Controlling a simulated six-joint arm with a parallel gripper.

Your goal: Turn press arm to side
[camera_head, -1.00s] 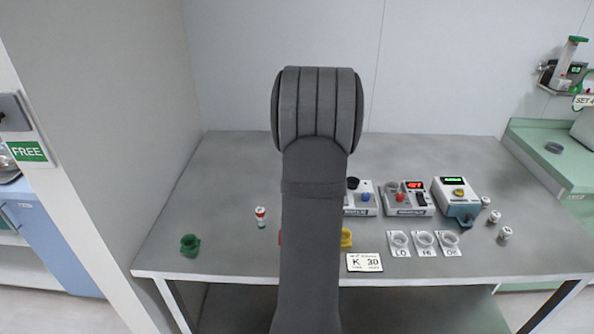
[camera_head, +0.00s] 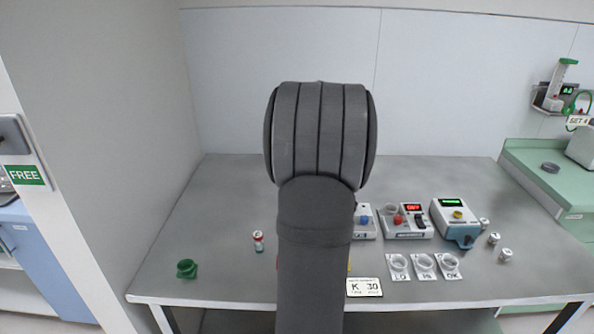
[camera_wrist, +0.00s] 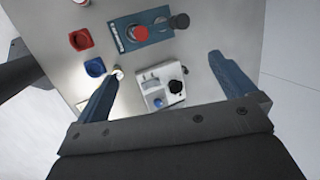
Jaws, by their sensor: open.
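In the wrist view a teal base plate (camera_wrist: 140,33) with a label carries a round red part (camera_wrist: 144,29) and a dark round knob (camera_wrist: 180,21). It may be the press; I cannot tell for sure which part is its arm. In the head view my own arm hides this area. My gripper (camera_wrist: 166,64) is open, its two blue fingers spread wide above the table with nothing between them in contact. The teal device lies beyond the fingertips, apart from them. The gripper itself is hidden in the head view.
A white device (camera_wrist: 163,84) with a black knob and blue button shows between the fingers. A red cup (camera_wrist: 80,40) and a blue cup (camera_wrist: 94,67) lie left. In the head view a green cup (camera_head: 187,269), a small vial (camera_head: 258,241) and a K 30 card (camera_head: 364,287) are on the table.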

